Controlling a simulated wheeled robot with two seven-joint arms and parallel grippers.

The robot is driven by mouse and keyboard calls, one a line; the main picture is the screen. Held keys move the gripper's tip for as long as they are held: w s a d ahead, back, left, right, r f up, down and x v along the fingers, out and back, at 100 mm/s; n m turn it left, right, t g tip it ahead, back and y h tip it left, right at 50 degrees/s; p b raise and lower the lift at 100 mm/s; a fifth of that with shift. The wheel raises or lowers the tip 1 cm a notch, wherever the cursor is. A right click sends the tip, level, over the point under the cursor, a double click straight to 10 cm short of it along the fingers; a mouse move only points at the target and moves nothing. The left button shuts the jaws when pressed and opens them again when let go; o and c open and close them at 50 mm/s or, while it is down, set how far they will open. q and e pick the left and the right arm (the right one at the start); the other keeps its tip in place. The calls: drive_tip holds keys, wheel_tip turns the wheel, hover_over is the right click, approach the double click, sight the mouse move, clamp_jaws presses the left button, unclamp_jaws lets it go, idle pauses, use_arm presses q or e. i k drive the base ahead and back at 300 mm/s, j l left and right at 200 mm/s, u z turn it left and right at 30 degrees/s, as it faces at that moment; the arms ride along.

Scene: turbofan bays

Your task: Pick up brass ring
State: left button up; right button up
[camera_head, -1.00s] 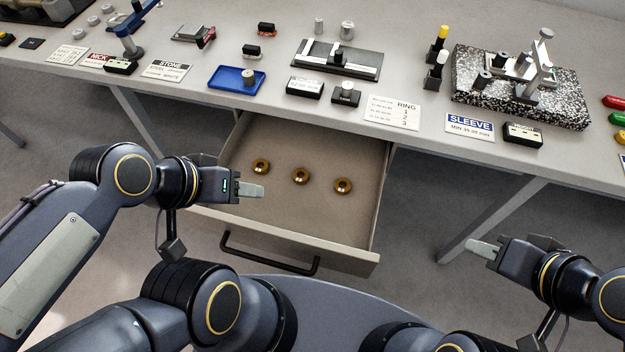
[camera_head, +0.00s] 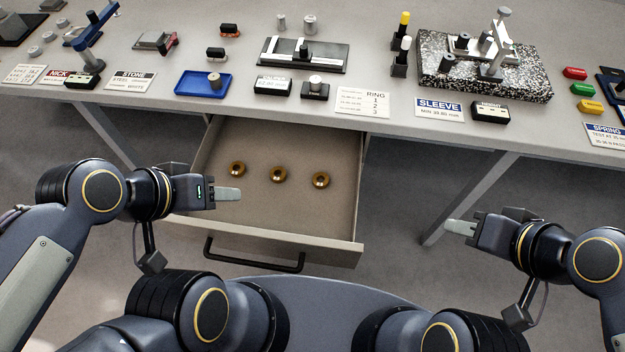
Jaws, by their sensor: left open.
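Three brass rings lie in a row on the floor of the open drawer (camera_head: 300,225): a left ring (camera_head: 237,169), a middle ring (camera_head: 278,174) and a right ring (camera_head: 321,180). My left gripper (camera_head: 232,195) is open and empty, over the drawer's left side, just below the left ring in the picture and apart from it. My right gripper (camera_head: 455,228) is right of the drawer, over the floor, far from the rings; its jaw opening cannot be made out from this side.
The workbench (camera_head: 400,118) stands above and behind the drawer. On it are a blue tray (camera_head: 190,84), a RING card (camera_head: 361,102), a SLEEVE card (camera_head: 439,107) and a granite plate (camera_head: 530,88). The dark drawer handle (camera_head: 255,262) faces me.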

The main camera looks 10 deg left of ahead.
sight(277, 180)
drive_tip(key=j, duration=0.65)
drive_tip(key=k+j, duration=0.1)
drive_tip(key=j, duration=0.5)
drive_tip(key=k+j+z, duration=0.1)
drive_tip(key=j, duration=0.55)
drive_tip(key=i+j, duration=0.15)
drive_tip(key=j, duration=0.15)
drive_tip(key=i+j, duration=0.1)
drive_tip(key=j, duration=0.15)
